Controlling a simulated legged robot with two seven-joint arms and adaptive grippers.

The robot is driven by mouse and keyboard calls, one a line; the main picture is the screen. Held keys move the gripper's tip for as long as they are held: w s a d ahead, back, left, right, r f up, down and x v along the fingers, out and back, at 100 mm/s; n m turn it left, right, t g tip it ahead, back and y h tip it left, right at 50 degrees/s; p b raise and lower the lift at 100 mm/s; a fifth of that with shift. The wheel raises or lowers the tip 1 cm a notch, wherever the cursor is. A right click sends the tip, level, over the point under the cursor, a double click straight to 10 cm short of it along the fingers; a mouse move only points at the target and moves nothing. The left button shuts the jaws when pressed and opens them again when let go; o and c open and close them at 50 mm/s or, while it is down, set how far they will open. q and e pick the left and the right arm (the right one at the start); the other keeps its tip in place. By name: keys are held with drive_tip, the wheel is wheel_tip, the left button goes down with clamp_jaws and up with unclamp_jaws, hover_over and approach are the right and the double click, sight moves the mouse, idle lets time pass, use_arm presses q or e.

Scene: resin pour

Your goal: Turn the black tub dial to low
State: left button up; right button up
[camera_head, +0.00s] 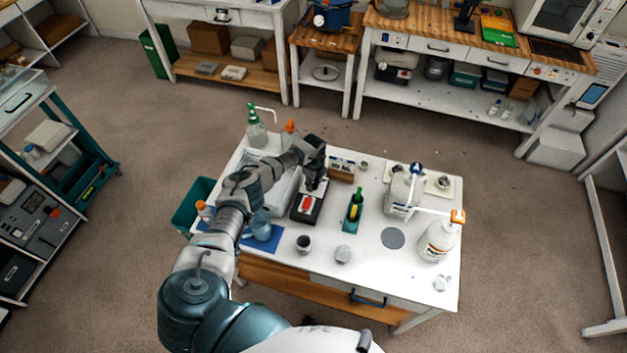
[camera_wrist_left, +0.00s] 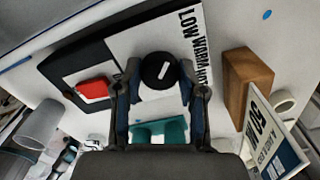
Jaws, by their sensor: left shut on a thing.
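The black tub dial (camera_wrist_left: 158,71) is a round knob with a white pointer line, tilted slightly from upright in the left wrist view. It sits on a white panel with the words LOW, WARM and a third, partly cut off. The panel tops a dark unit (camera_wrist_left: 73,65) with a red switch (camera_wrist_left: 93,90). In the head view the unit (camera_head: 296,214) stands mid-table, and my arm hides the dial. My left gripper (camera_head: 314,184) points down at it; its fingers (camera_wrist_left: 160,88) are closed on the dial's two sides. My right gripper is not in view.
White jugs (camera_head: 436,243) stand at the right and small cups (camera_head: 304,243) at the front.

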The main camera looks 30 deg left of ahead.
sight(314, 182)
use_arm(q)
drive_tip(key=shift+w+r+n, duration=0.1)
drive_tip(key=shift+w+n, duration=0.05)
drive_tip(key=shift+n, duration=0.25)
drive_tip(key=o, duration=1.1)
drive_tip(key=shift+o, duration=0.2)
wheel_tip(314, 182, up, 12)
drive_tip(key=shift+a+f, duration=0.1)
drive_tip(key=shift+f, duration=0.15)
